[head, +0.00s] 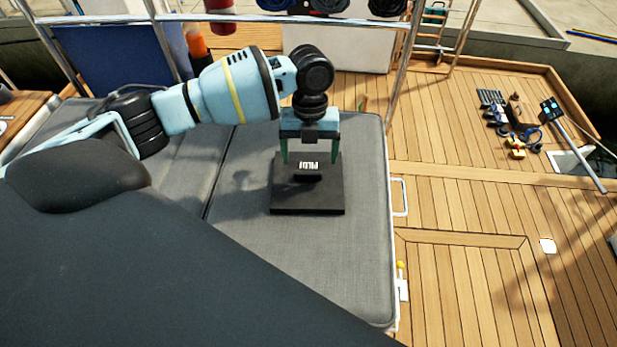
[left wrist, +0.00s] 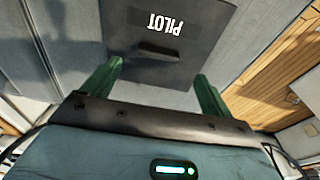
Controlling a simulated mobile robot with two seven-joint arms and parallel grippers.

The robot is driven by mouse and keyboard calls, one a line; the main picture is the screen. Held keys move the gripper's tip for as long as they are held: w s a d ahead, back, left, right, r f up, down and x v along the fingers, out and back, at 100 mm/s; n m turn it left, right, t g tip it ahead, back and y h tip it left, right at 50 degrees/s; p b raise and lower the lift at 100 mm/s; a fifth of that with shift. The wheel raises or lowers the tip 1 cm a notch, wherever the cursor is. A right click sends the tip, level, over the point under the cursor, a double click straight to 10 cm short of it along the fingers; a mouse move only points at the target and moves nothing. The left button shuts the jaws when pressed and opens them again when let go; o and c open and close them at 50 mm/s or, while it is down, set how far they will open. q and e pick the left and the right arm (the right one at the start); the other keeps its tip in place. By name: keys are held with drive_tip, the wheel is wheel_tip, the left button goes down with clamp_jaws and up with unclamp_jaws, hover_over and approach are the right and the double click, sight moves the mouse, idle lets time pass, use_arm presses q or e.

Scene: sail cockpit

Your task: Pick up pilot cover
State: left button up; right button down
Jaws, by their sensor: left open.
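The pilot cover (head: 282,199) is a dark, flat square panel with white "PILOT" lettering and a raised handle bar. It lies on the grey seat cushion in the head view. My left gripper (head: 310,161) is over its far part, fingers pointing down, open with nothing between them. In the left wrist view the cover (left wrist: 190,68) lies ahead of the two green fingers (left wrist: 155,85), its handle (left wrist: 157,52) between them in the picture and apart from both. The exact height of the fingertips above the cover is hard to tell. My right gripper is not in view.
The grey cushion (head: 290,265) has free room around the cover. A metal rail (head: 403,65) stands behind it. A white handle (head: 400,197) is beside the cushion's right edge. Several tools lie on the wooden deck (head: 450,140) at the right, near a pole (head: 575,150).

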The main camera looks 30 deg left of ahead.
sight(308, 173)
use_arm(q)
drive_tip(key=shift+s+f, duration=0.15)
drive_tip(key=shift+f, duration=1.2)
drive_tip(key=shift+s+f, duration=0.15)
drive_tip(key=shift+f, duration=1.15)
drive_tip(key=c, duration=1.1)
drive_tip(key=shift+r, duration=0.1)
drive_tip(key=shift+r, duration=0.5)
drive_tip(key=shift+s+d+r, duration=0.2)
drive_tip(key=shift+r, duration=0.45)
drive_tip(key=shift+s+d+r, duration=0.15)
drive_tip(key=shift+s+r, duration=0.05)
drive_tip(key=shift+r, duration=0.4)
drive_tip(key=s+d, duration=0.3)
drive_tip(key=s+d+r, duration=0.1)
drive_tip(key=s+d, duration=0.6)
drive_tip(key=shift+s+d+r+p, duration=0.2)
drive_tip(key=shift+s+p, duration=0.15)
drive_tip(key=shift+p, duration=0.05)
